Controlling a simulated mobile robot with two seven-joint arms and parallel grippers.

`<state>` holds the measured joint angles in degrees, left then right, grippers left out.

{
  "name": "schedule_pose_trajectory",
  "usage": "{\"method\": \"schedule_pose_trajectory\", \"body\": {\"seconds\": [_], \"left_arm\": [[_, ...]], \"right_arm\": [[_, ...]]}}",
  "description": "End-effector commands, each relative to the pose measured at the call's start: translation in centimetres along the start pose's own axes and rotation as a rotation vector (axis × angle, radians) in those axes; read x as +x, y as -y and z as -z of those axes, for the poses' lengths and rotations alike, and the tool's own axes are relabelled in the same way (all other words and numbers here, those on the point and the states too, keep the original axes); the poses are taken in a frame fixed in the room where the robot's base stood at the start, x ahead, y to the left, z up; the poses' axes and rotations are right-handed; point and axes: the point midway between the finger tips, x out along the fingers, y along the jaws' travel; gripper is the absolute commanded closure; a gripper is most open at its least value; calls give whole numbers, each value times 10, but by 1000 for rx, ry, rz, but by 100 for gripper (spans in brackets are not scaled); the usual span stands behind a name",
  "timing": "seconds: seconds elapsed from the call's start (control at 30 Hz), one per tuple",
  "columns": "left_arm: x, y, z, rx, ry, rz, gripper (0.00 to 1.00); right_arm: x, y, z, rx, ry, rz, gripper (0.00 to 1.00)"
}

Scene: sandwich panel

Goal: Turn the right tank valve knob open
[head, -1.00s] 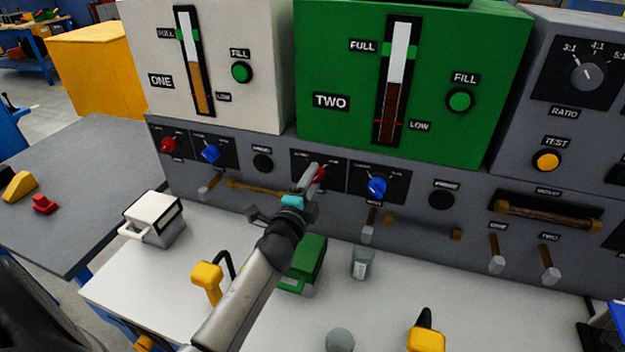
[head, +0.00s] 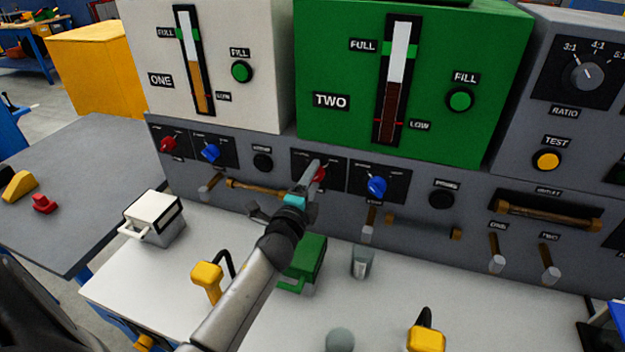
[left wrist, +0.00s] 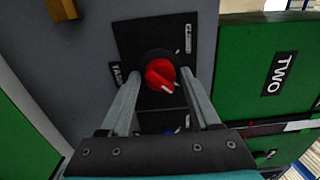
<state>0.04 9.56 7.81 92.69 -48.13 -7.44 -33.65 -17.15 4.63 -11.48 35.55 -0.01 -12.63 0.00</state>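The red knob (head: 320,174) under the green tank TWO (head: 345,60) is partly hidden by my left gripper in the head view. In the left wrist view the red knob (left wrist: 160,75) shows whole, on a black plate with a label reading CLOSED (left wrist: 188,38). Its white mark points toward the lower right of that picture. My left gripper (left wrist: 161,80) is open, with one finger on each side of the knob. Whether the fingers touch it I cannot tell. In the head view the left gripper (head: 311,177) reaches the panel. My right gripper is not in view.
A blue knob (head: 377,187) sits right of the red one. Another red knob (head: 168,144) and blue knob (head: 211,153) sit under tank ONE. A green box (head: 306,262), a glass (head: 362,262) and a white box (head: 153,216) stand on the counter below.

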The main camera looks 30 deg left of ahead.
Motion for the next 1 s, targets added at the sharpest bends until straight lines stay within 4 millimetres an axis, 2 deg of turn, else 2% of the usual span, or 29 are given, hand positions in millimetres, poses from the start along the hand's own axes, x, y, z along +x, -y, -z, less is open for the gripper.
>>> {"method": "schedule_pose_trajectory", "body": {"seconds": [0.03, 0.1, 0.47, 0.67, 1.0], "left_arm": [[0, 0, 0, -1, 0, 0, 30], [0, 0, 0, -1, 0, 0, 22], [-6, 0, 0, -3, -1, -1, 22], [-32, -1, 0, -4, 0, -3, 22], [-94, -2, 0, -4, 1, -4, 22]], "right_arm": [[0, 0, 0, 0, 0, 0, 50], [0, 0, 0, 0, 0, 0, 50], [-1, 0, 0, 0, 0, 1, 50], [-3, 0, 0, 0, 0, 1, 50], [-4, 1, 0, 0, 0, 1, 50]]}}
